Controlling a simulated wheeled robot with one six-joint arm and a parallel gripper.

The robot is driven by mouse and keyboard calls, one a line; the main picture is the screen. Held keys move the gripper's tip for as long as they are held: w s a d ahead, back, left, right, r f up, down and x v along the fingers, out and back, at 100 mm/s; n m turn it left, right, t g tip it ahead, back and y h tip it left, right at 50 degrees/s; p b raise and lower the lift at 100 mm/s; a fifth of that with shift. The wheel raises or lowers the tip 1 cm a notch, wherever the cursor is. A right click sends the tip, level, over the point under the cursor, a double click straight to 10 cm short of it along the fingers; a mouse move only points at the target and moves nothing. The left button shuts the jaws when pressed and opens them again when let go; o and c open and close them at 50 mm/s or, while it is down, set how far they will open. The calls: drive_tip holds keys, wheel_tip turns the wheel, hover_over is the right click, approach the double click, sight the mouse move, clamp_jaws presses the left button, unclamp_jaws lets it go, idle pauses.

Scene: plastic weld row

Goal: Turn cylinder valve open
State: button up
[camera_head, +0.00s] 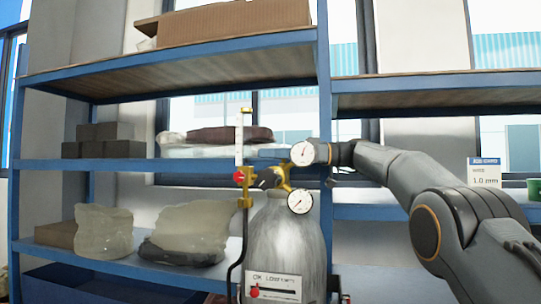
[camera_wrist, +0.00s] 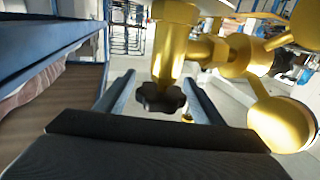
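The gas cylinder (camera_head: 285,240) is a grey, upright bottle with a brass valve and regulator (camera_head: 281,178) on top. In the wrist view, the valve's black lobed knob (camera_wrist: 160,98) hangs at the end of the brass valve body (camera_wrist: 170,50). My gripper (camera_wrist: 159,78) is open, with one finger on each side of the knob. A gap shows between the knob and each finger, so it is not gripped. In the head view, my arm reaches in from the right, and my fingers are largely hidden around the gauges.
Two white-faced gauges, an upper one (camera_head: 303,153) and a lower one (camera_head: 300,201), sit close to my wrist. A flowmeter tube with a red knob (camera_head: 239,176) stands left of the valve. Blue shelving (camera_head: 200,50) with boxes and bags stands behind and left.

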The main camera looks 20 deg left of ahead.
drive_tip(key=shift+w+d+f, duration=0.1)
drive_tip(key=shift+w+d, duration=0.1)
drive_tip(key=shift+d, duration=0.15)
drive_tip(key=shift+v, duration=3.45)
